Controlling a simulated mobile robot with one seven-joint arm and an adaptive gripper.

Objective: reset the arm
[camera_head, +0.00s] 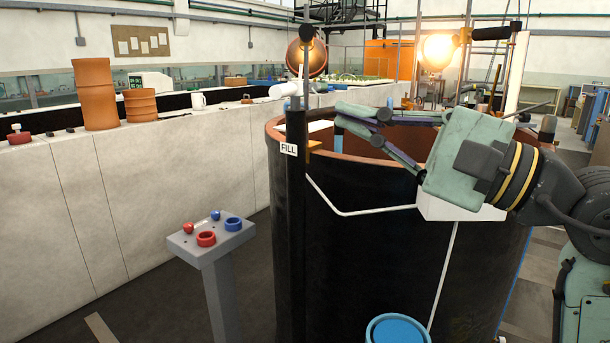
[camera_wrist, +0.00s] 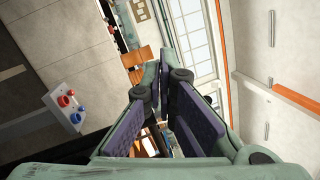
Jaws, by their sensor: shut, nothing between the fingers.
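My gripper (camera_head: 342,118) is at the right of the head view, pointing left over the rim of a large dark round tank (camera_head: 400,230). Its fingertips meet near the tank's FILL post (camera_head: 296,200), and nothing shows between them. In the wrist view the two fingers (camera_wrist: 158,80) reach up the middle with purple pads. My arm comes in from the right edge of the head view. Whether the fingers touch the rim or the post cannot be told.
A grey pedestal (camera_head: 210,240) with red and blue controls stands left of the tank; it also shows in the wrist view (camera_wrist: 68,100). A blue round lid (camera_head: 398,329) is at the front. A long pale wall (camera_head: 140,190) carries terracotta pots (camera_head: 95,92). A lamp (camera_head: 440,48) glows behind.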

